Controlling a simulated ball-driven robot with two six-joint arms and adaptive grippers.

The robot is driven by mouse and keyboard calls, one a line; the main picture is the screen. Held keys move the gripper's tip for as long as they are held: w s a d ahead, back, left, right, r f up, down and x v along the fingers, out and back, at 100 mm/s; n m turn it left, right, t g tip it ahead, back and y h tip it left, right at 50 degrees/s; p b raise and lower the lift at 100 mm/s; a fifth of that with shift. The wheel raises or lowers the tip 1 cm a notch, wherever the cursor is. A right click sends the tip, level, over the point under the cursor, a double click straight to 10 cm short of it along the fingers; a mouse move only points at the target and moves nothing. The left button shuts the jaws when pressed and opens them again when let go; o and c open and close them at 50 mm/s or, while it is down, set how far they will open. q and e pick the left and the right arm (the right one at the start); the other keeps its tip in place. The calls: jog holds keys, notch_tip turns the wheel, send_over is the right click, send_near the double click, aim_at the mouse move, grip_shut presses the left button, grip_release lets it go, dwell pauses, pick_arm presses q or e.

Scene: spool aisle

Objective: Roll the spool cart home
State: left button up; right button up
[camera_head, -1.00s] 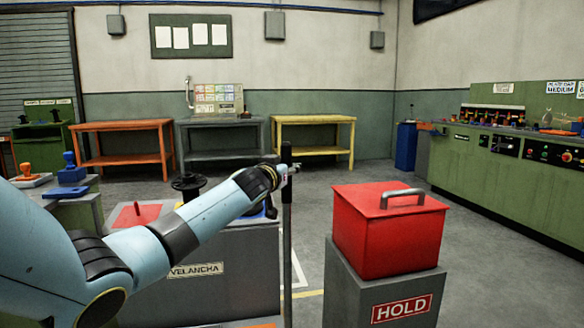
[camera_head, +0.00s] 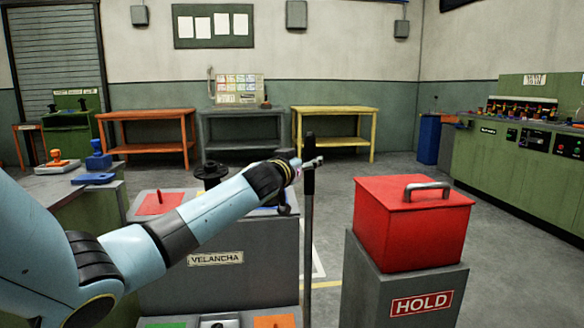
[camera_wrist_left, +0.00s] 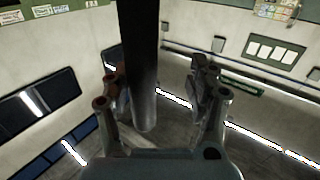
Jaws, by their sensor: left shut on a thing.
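My left gripper (camera_head: 308,163) is shut on a dark upright post (camera_head: 308,205), near the post's top. In the left wrist view the dark post (camera_wrist_left: 141,65) stands between the two fingers of my left gripper (camera_wrist_left: 160,90). The post's foot is out of view, so I cannot tell what it is fixed to. A black spool-shaped thing (camera_head: 212,173) stands on a grey block labelled VELANCHA (camera_head: 255,270), partly behind my left arm. My right gripper is not in view.
A red lidded box (camera_head: 408,230) sits on a grey HOLD pedestal (camera_head: 365,285), close right of the post. Orange (camera_head: 150,115), grey (camera_head: 240,113) and yellow (camera_head: 335,111) tables line the back wall. Green counters flank both sides. Open floor lies beyond the pedestal.

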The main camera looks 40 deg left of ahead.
pick_arm(q)
jog(key=v, duration=0.9)
jog(key=shift+s+a, duration=0.2)
jog(key=shift+a, duration=0.2)
jog(key=shift+w+d+r, duration=0.1)
